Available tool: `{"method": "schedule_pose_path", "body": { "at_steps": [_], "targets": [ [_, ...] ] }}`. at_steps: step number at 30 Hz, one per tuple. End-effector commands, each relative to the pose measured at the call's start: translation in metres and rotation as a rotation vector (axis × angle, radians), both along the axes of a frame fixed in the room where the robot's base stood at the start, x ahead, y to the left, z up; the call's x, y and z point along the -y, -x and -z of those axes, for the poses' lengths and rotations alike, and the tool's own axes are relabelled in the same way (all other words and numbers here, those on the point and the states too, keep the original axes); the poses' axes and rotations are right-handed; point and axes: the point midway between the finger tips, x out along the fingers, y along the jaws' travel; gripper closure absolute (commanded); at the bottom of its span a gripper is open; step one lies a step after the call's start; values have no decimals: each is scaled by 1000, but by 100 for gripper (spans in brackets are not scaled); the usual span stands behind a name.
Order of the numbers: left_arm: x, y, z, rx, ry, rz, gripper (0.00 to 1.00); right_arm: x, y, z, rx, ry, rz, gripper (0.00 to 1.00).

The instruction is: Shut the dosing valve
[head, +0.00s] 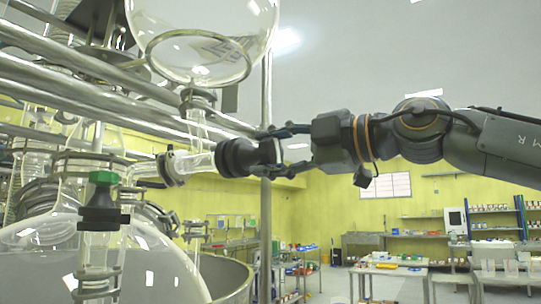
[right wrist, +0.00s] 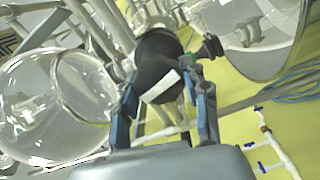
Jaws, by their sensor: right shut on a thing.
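The dosing valve has a black knob (head: 237,157) at the right end of a horizontal glass side arm (head: 197,162), below the round glass vessel (head: 205,40). My right gripper (head: 272,152) comes in from the right, level with the knob, and its two fingers are closed on the knob from above and below. In the right wrist view the dark knob (right wrist: 157,68) sits between the two fingers (right wrist: 164,92), with a pale patch on its end. How far the valve is turned cannot be told. My left gripper is not in view.
Metal frame tubes (head: 90,80) run across the left, and an upright pole (head: 266,215) stands just behind my right fingers. Tables and shelves stand far back.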

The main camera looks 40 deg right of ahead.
Motion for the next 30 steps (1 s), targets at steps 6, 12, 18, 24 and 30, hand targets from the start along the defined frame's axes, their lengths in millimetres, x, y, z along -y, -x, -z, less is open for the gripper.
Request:
{"method": "schedule_pose_path", "body": {
  "at_steps": [6,12,18,24,30],
  "targets": [
    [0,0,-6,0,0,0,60,1,0,-3,-73,-177,2,86],
    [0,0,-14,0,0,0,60,1,0,-4,-126,-307,1,86],
    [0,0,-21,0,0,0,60,1,0,-3,-163,-396,1,86],
    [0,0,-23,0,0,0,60,1,0,-2,-181,-441,0,86],
    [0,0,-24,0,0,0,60,1,0,-2,-186,-453,0,86]
  ]
}}
